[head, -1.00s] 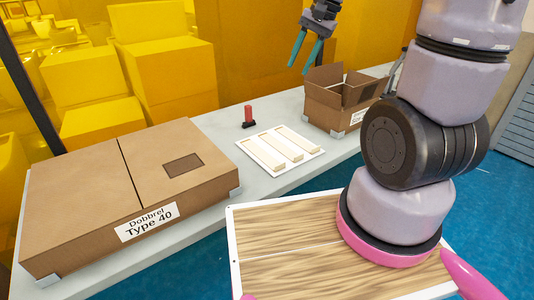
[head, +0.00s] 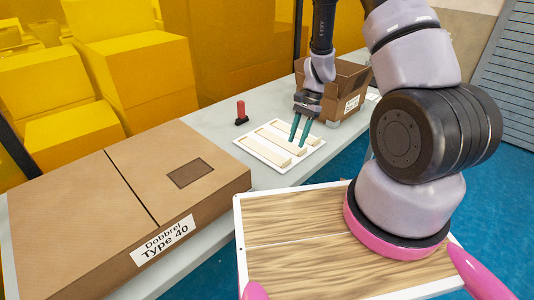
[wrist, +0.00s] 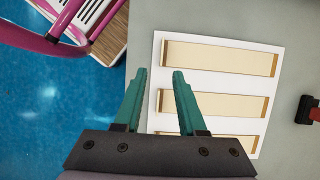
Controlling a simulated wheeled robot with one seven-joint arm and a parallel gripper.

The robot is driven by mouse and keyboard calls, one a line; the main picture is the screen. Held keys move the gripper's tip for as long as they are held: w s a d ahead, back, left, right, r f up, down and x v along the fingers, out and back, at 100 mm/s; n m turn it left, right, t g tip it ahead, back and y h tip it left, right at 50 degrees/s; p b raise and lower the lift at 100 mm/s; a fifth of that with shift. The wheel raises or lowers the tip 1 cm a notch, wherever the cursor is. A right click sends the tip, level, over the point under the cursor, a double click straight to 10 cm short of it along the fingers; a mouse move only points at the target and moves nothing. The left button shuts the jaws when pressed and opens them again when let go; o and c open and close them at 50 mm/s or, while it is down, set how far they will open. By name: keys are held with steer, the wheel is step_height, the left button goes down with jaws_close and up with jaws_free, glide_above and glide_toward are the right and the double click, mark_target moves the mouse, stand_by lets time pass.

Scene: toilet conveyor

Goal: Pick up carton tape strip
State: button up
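Three cream carton tape strips lie side by side on a white tray (head: 252,146) on the bench. In the wrist view they are the top strip (wrist: 220,58), the middle strip (wrist: 225,104) and the bottom strip (wrist: 225,144). My gripper (head: 297,143) is open with nothing between its teal fingers. It points down over the near right part of the tray. In the wrist view my gripper (wrist: 159,73) shows at the tray's left edge, with the right fingertip over the left ends of the top and middle strips. I cannot tell its exact height.
A large closed carton (head: 130,185) labelled Dobbrel Type 40 stands left on the bench. A smaller open carton (head: 345,92) stands behind my gripper on the right. A red and black item (head: 241,112) sits behind the tray. Grey bench top (head: 210,124) between carton and tray is clear.

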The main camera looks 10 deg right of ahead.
mark_target(276, 159)
steer(key=x, duration=0.7)
steer(key=shift+a+f, duration=0.15)
steer(key=shift+a, duration=0.05)
jaws_close()
